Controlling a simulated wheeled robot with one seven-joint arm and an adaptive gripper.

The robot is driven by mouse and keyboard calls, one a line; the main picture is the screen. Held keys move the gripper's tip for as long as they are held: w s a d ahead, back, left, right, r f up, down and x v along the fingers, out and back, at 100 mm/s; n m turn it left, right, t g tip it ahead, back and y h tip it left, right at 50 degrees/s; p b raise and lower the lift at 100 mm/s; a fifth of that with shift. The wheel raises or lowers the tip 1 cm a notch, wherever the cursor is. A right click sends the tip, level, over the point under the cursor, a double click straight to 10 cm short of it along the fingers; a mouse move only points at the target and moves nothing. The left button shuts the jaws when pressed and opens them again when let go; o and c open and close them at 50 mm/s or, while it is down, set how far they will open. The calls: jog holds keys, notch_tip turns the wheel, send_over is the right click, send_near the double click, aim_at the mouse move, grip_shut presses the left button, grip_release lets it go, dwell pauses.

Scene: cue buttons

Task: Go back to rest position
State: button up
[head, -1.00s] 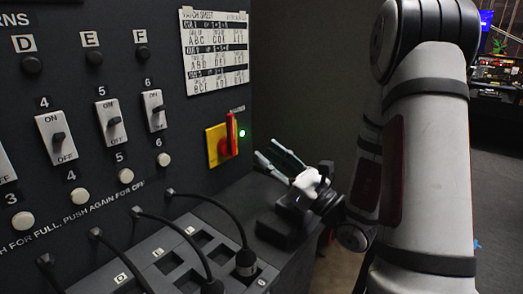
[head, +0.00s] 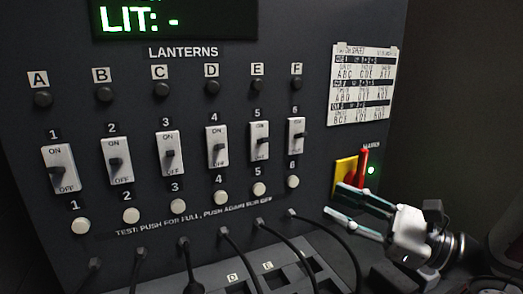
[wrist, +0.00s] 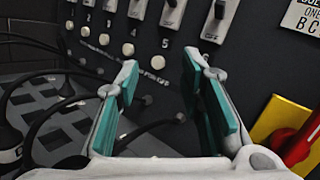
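My gripper (head: 332,199) is at the right side of the head view, in front of the panel and beside the red handle (head: 363,168) on its yellow plate (head: 345,175). Its two teal-padded fingers are spread apart and point left. The wrist view shows the gripper (wrist: 160,66) open with nothing between the fingers. The red handle also shows at the right of that view (wrist: 301,143), apart from the fingers. Any contact with the panel cannot be made out.
The dark panel (head: 215,115) carries several ON/OFF switches, round white buttons and lettered black lamps. Its display (head: 175,17) reads "LIT: -". Black cables (head: 270,245) run to a socket tray (head: 237,288) below. A printed sheet (head: 362,85) hangs right.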

jog(key=s+a+f+n+g+h+p, duration=0.1)
jog(key=s+a+f+n+g+h, duration=0.2)
jog(key=s+n+g, duration=0.4)
jog(key=s+a+n+g+h+p, duration=0.1)
jog(key=s+a+n+g+h, duration=0.3)
jog(key=s, duration=0.6)
jog(key=s+d+f+n+h, duration=0.1)
jog(key=s+d+n+h, duration=0.3)
jog(key=n+h, duration=0.15)
jog(key=w+d+r+n+t+h+p, duration=0.1)
jog(key=d+r+n+t+h, duration=0.3)
jog(key=d, duration=0.3)
jog(key=shift+w+d+n+p, duration=0.2)
jog(key=shift+n+p, duration=0.1)
jog(key=shift+n, duration=0.15)
